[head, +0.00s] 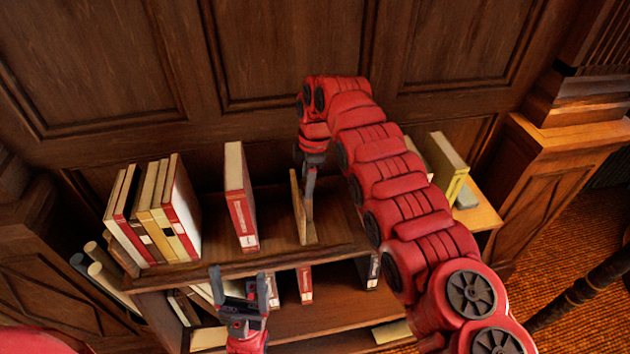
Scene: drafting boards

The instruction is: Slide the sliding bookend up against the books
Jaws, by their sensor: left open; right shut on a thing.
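The sliding bookend (297,207) is a thin upright wooden panel with a small foot on the top shelf. My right gripper (308,197) is shut on the bookend's upright, coming down from above and behind. A row of red, white and tan books (158,212) leans at the left of the shelf. A single red and white book (241,205) stands apart between that row and the bookend, with a gap on both sides. My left gripper (240,284) is open and empty in front of the shelf's front edge. My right arm hides the shelf right of the bookend.
The bookcase's top shelf (340,235) has bare wood around the bookend. More books stand on the lower shelf (315,320). A yellow book (450,165) stands at the far right, beyond my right arm. Rolled papers (105,270) lean at the left. A panelled wall rises behind.

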